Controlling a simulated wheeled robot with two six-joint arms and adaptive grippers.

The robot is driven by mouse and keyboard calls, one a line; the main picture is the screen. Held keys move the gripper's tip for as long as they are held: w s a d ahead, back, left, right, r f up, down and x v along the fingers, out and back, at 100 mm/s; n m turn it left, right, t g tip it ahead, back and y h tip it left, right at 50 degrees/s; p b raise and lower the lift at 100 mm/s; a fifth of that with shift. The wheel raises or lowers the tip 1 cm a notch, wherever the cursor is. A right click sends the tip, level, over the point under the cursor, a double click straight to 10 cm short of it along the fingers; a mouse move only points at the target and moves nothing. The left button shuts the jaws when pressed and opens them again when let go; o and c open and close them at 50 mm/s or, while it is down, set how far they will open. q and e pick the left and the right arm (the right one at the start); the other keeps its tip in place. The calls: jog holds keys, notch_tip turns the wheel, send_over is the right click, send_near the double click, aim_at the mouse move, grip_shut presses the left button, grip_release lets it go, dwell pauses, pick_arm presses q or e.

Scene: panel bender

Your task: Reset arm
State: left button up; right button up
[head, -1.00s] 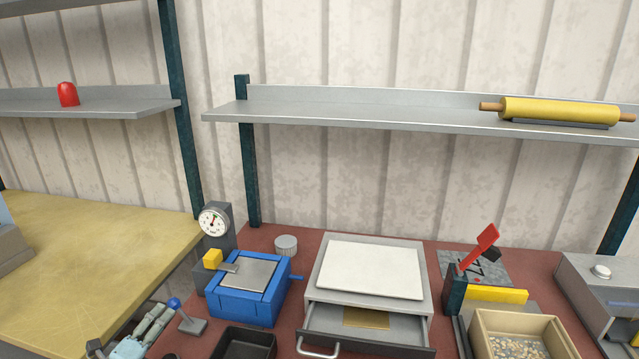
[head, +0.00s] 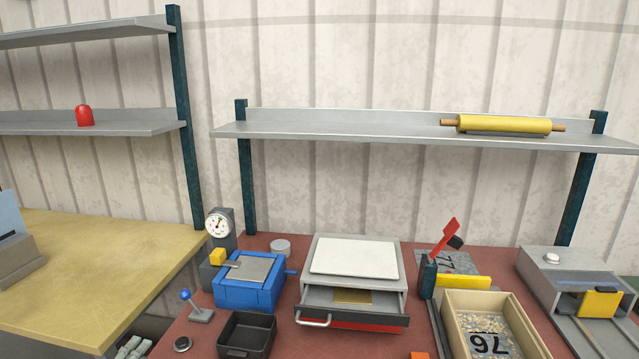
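A small part of my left gripper (head: 132,346) shows at the bottom edge, left of the dark tray. Most of it is cut off, so I cannot tell whether its fingers are open or shut. My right gripper is not in view. A device with a dark upright post (head: 428,280), a tilted red lever (head: 446,237) and a yellow bar (head: 464,282) stands right of the middle of the red-brown bench (head: 290,348). A grey numbered plate (head: 455,262) lies behind the bar. Neither gripper is seen touching this device.
A grey drawer unit (head: 352,258) has its drawer pulled out. A blue vise-like box (head: 250,292), a dark tray (head: 246,334), a small blue-knobbed lever (head: 198,304) and a wooden box (head: 508,338) crowd the bench. A yellow roller (head: 503,124) rests on the shelf.

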pick_arm(q)
jog(key=s+a+f+n+g+y, duration=0.25)
jog(key=s+f+n, duration=0.3)
jog(key=f, duration=0.35)
jog(key=s+a+f+n+g+y, duration=0.1)
jog(key=s+f+n+g, duration=0.25)
jog(key=f+n, duration=0.4)
jog(key=s+d+f+n+g+h, duration=0.1)
jog(key=s+d+f+n+g, duration=0.2)
jog(key=s+f, duration=0.8)
jog(key=s+d+f+n+g+h, duration=0.1)
jog(key=s+d+f+g, duration=0.1)
jog(key=s+d+f, duration=0.2)
jog(key=s+d+f+n+g+h, duration=0.1)
jog(key=s+d+f+g, duration=0.1)
jog(key=s+d+f, duration=0.3)
jog(key=s+d+f+n+g+h, duration=0.1)
jog(key=s+d+f, duration=0.3)
jog(key=s+d, duration=0.6)
jog(key=s+n+g, duration=0.1)
jog(key=s, duration=0.6)
jog(key=shift+s+d+f, duration=0.2)
jog(key=shift+d+f, duration=0.15)
jog(key=shift+d, duration=0.05)
jog(key=shift+a, duration=0.1)
